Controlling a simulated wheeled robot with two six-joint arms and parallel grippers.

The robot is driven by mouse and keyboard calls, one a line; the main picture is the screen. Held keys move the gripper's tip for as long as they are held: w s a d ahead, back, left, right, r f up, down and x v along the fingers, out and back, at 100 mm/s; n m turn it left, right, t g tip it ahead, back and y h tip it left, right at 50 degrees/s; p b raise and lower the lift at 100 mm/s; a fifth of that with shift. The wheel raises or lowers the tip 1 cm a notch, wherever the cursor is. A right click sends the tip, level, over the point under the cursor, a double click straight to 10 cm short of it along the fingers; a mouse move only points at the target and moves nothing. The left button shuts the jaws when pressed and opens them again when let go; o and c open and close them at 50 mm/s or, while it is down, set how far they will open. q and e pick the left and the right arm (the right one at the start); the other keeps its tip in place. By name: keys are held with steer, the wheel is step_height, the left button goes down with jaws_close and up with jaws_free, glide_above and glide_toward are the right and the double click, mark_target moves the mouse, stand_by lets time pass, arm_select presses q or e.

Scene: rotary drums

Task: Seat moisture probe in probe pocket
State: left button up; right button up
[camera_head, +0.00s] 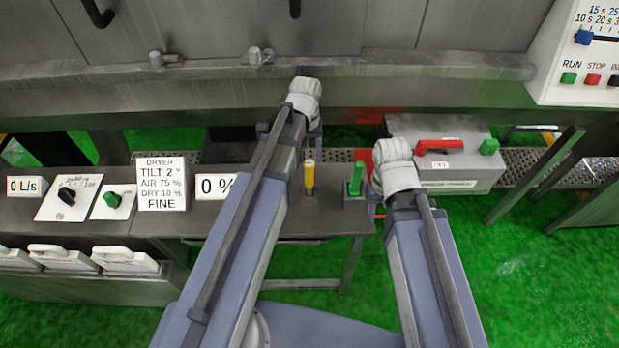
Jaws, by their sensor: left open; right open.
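A yellow upright stick (309,176) and a green upright stick (355,181) stand on the right part of the grey bench (330,218). I cannot tell which is the moisture probe, and no probe pocket can be made out for certain. My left gripper (316,125) is mostly hidden behind its wrist, above and beyond the yellow stick, near the steel front. My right gripper (378,203) is largely hidden by its wrist, just right of the green stick. Both grippers are open, and nothing shows between their fingers.
A "0 %" display (214,186) and a "DRYER" sign (162,184) stand on the bench. Knob panels (68,198) are at left. A grey box with a red handle (445,147) lies beyond my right wrist. A steel ledge (420,68) spans the back.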

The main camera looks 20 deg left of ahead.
mark_target(309, 170)
arm_select(q)
steer(key=shift+f+b, duration=1.4)
steer(key=shift+d, duration=0.1)
steer(key=shift+f, duration=0.1)
steer(key=f+b, duration=0.5)
steer(key=shift+d, duration=0.4)
jaws_close()
